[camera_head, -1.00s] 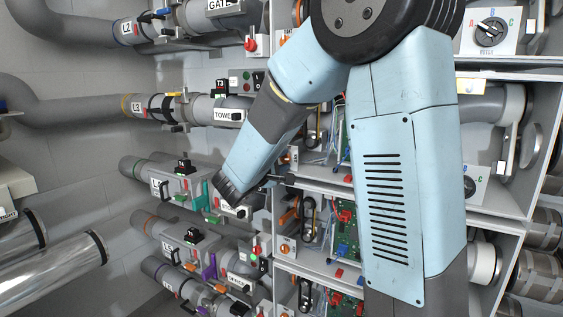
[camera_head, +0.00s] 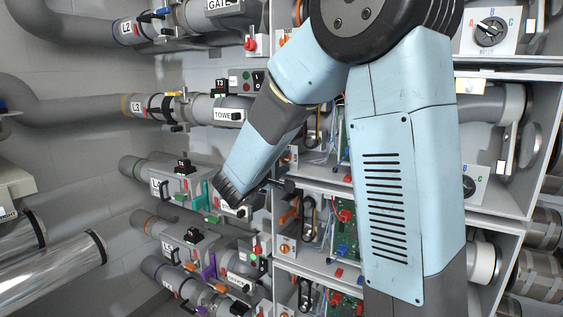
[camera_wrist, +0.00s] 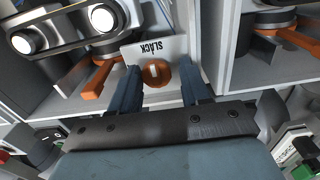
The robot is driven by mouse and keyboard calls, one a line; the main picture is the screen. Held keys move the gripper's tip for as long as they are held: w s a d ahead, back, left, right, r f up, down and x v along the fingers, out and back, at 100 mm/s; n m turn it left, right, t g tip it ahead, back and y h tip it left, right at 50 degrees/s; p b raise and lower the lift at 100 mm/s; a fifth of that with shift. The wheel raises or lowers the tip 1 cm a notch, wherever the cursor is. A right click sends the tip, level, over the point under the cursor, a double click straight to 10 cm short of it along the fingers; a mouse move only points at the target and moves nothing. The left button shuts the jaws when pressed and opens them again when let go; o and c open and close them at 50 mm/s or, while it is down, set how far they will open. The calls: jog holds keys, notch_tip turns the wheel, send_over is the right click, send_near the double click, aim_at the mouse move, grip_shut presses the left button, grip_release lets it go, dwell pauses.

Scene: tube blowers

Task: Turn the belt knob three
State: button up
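A round orange knob (camera_wrist: 157,73) with a pale slot sits on a light panel, beside an upside-down label reading SLACK (camera_wrist: 152,48). My gripper (camera_wrist: 161,75) is open in the wrist view, with one dark finger on each side of the knob. Gaps show between the knob and both fingers. I cannot tell how deep the fingertips reach around it. In the head view my gripper (camera_head: 284,186) points right at the shelf unit, and the knob there is not clearly visible. No knob number can be read.
A dark belt (camera_wrist: 70,32) with bright pulleys lies close to the knob at upper left. Orange levers (camera_wrist: 100,75) and (camera_wrist: 298,40) stand on either side. Shelf dividers (camera_head: 320,191) bound the bay. Labelled pipes (camera_head: 165,185) with valves run at left.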

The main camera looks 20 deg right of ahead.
jog(key=shift+r, duration=0.1)
jog(key=shift+s+a, duration=0.1)
jog(key=shift+a, duration=0.1)
jog(key=v, duration=1.3)
jog(key=shift+s, duration=0.2)
jog(key=s+d+f+m+g+y, duration=0.25)
jog(key=s+d+m+g, duration=0.25)
jog(key=s+d+g, duration=0.65)
jog(key=s+m+t+y, duration=0.1)
jog(key=s+y, duration=0.2)
jog(key=s+m+t+y, duration=0.1)
jog(key=s+t+y, duration=0.1)
jog(key=s+y, duration=0.2)
jog(key=s+r+m+t+y, duration=0.1)
jog(key=s+t+y, duration=0.1)
jog(key=s+y, duration=0.1)
jog(key=shift+s+a+r+m+y, duration=0.1)
jog(key=shift+s+a+m+y, duration=0.15)
jog(key=shift+s+m+y, duration=0.15)
